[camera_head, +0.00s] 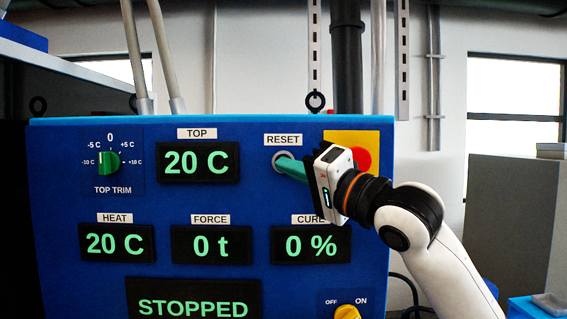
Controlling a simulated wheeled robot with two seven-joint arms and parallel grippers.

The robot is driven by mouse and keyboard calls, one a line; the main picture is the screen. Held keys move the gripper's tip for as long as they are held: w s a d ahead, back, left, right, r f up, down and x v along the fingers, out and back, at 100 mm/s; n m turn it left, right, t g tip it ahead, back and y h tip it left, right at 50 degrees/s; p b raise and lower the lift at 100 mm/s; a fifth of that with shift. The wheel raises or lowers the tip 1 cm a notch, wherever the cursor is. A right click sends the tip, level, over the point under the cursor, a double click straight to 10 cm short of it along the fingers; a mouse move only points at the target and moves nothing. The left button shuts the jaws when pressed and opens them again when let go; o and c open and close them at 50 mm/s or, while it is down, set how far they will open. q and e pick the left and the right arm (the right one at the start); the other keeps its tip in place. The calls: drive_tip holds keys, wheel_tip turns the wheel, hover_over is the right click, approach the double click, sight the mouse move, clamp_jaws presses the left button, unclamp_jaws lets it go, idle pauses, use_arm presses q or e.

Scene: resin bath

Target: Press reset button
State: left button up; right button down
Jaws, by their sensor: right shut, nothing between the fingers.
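The reset button (280,158) sits under the RESET label (283,140) on the blue control panel (200,118). Its ring shows at the left, and the rest is hidden behind my gripper's fingers. My right gripper (281,163) reaches in from the right, with its green fingers shut and empty. The fingertips are at the button; I cannot tell whether they touch it or press it in. My left gripper is not in view.
A red emergency button (361,159) on a yellow plate is just behind my right gripper. A green TOP TRIM knob (108,162) and a yellow switch (347,312) are on the panel. The displays read 20 C, 0 t, 0 % and STOPPED (194,306). A grey cabinet (508,220) stands right.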

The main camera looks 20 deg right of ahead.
drive_tip(key=shift+w+d, duration=0.15)
drive_tip(key=shift+w, duration=0.35)
idle(0.4)
drive_tip(key=shift+s, duration=0.2)
drive_tip(key=shift+s+a, duration=0.25)
drive_tip(key=shift+s, duration=0.4)
drive_tip(key=s, duration=0.2)
drive_tip(key=s+a, duration=0.1)
drive_tip(key=s, duration=0.2)
drive_tip(key=shift+a, duration=0.2)
drive_tip(key=shift+w+f, duration=0.1)
idle(0.8)
